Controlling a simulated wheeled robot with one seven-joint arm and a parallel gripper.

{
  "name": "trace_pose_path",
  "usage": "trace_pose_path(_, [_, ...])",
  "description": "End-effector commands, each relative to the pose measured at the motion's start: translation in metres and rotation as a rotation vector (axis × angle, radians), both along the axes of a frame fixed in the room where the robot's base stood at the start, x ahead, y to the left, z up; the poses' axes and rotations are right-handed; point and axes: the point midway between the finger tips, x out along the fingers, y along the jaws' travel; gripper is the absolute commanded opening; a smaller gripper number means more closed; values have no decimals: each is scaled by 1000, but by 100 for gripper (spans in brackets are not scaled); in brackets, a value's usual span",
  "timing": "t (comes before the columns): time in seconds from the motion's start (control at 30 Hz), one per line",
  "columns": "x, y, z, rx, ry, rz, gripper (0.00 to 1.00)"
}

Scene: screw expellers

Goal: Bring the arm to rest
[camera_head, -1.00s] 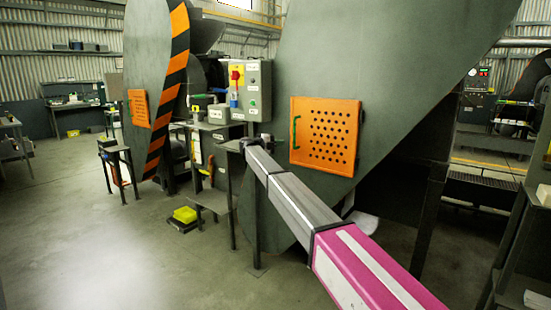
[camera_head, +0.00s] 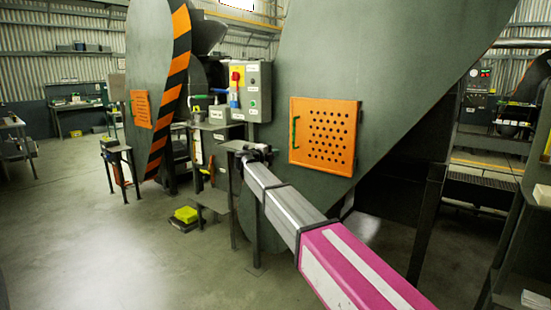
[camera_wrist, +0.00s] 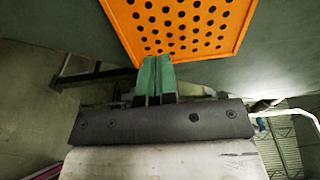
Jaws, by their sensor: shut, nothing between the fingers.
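My arm reaches from the bottom right of the head view to a spot in front of the large grey-green machine (camera_head: 390,70). My gripper shows in the wrist view (camera_wrist: 153,72) as two green fingers pressed together, shut and empty. In that view the fingers point toward the lower edge of an orange perforated panel (camera_wrist: 185,22); I cannot tell how far off it is. The same panel, with a green handle on its left, is in the head view (camera_head: 325,136), right of the arm's end. The fingers cannot be made out in the head view.
A control box (camera_head: 250,92) with a red-and-yellow switch hangs behind the arm's end. A dark metal stand (camera_head: 248,205) is close beside the arm. A yellow item (camera_head: 186,214) lies low to the left. The floor (camera_head: 90,245) at front left is clear.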

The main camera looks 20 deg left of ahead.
Motion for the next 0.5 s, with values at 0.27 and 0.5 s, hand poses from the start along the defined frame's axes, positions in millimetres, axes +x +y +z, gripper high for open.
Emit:
trace_pose_path(0.27, [-42,-20,0,0,0,108,0])
trace_pose_path(0.5, [-53,-26,0,-2,-1,154,0])
